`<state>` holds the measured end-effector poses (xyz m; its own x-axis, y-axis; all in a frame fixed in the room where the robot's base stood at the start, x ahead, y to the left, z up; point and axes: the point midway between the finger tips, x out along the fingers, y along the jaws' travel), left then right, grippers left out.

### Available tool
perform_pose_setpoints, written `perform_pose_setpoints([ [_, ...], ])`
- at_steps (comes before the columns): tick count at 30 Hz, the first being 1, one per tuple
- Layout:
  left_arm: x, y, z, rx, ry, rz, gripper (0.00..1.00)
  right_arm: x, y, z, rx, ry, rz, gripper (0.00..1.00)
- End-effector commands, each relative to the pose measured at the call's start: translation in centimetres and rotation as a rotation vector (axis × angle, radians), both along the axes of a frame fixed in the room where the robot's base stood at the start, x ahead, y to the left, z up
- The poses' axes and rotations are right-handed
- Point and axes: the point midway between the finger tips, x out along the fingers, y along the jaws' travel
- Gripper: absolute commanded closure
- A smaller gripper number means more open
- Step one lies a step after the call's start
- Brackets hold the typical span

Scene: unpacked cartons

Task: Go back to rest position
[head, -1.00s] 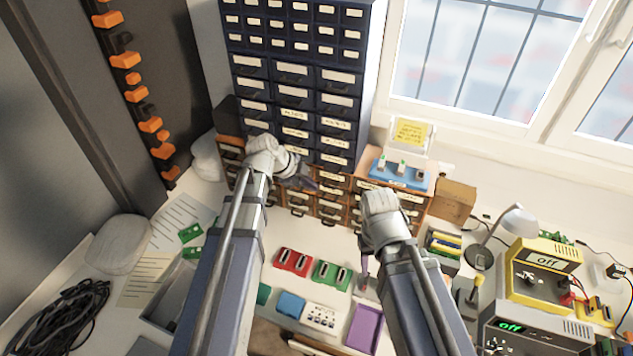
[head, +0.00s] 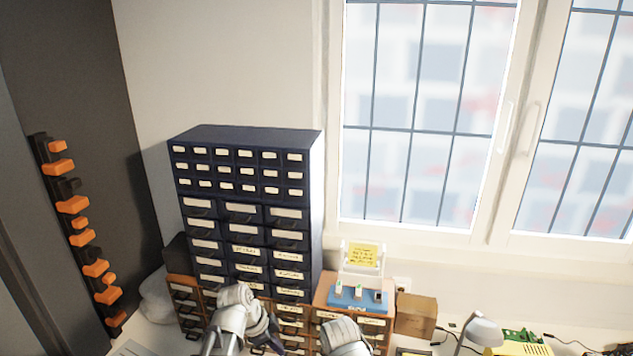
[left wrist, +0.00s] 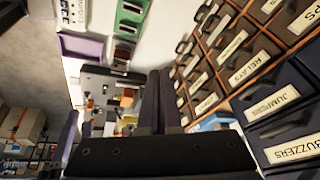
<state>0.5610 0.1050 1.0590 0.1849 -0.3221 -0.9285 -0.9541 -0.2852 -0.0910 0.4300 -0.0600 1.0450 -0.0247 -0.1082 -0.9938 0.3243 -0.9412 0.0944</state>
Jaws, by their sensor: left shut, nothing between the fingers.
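My left gripper (head: 268,338) is at the bottom of the head view, in front of the brown drawer cabinet (head: 187,309). In the left wrist view its dark fingers (left wrist: 158,102) lie together, shut and empty. The labelled drawers (left wrist: 245,65) are close on the right of that view, apart from the fingers as far as I can tell. My right wrist (head: 345,337) shows at the bottom of the head view; its fingers are below the frame.
A dark blue drawer tower (head: 245,225) stands behind the brown cabinet. A blue block with small parts (head: 357,303), a cardboard box (head: 416,314) and a lamp (head: 483,331) are to the right. Orange-and-black bins (head: 83,236) hang on the left panel.

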Motion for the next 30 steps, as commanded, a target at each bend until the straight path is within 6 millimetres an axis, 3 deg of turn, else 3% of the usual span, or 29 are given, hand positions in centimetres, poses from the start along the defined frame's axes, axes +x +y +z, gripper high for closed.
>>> perform_pose_setpoints([
  [1, -1.8, -1.2, -1.3, 0.021, 0.059, 0.067, 1.0, 0.0, 0.0, -1.0, 0.0, 0.0, 0.0, 0.5],
  [6, -6.4, -3.3, -3.7, 0.122, 0.224, 0.363, 1.0, 0.0, 0.0, -2.4, 0.0, 0.0, 0.001, 0.5],
  [13, -11.1, -4.4, -5.5, 0.26, 0.307, 0.744, 1.0, 0.0, 0.0, -3.9, -0.001, 0.0, 0.003, 0.5],
  [21, -13.1, -4.5, -5.9, 0.324, 0.304, 0.959, 1.0, 0.0, 0.0, -4.4, -0.001, 0.0, 0.003, 0.5],
  [30, -13.1, -4.5, -5.8, 0.326, 0.304, 0.974, 1.0, 0.0, 0.0, -4.4, -0.001, 0.0, 0.003, 0.5],
])
